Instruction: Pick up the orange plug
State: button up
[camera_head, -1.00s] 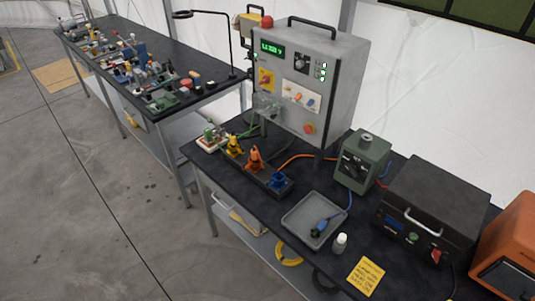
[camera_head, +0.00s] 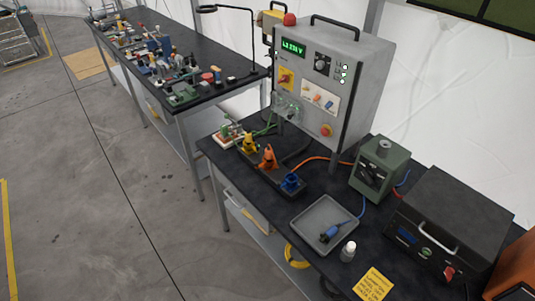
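The orange plug (camera_head: 268,157) stands upright in a black holder strip (camera_head: 290,192) on the near dark table. It is between a yellow plug (camera_head: 249,143) on its left and a blue connector (camera_head: 291,182) on its right. My gripper is not in view.
The grey cabinet (camera_head: 348,90) stands behind the holder. Open floor lies left.

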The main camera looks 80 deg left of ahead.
aim_at(269, 153)
jog(key=u, duration=0.1)
jog(key=k, duration=1.2)
jog(key=u, duration=1.95)
jog(key=i, duration=0.65)
jog(key=u, duration=0.1)
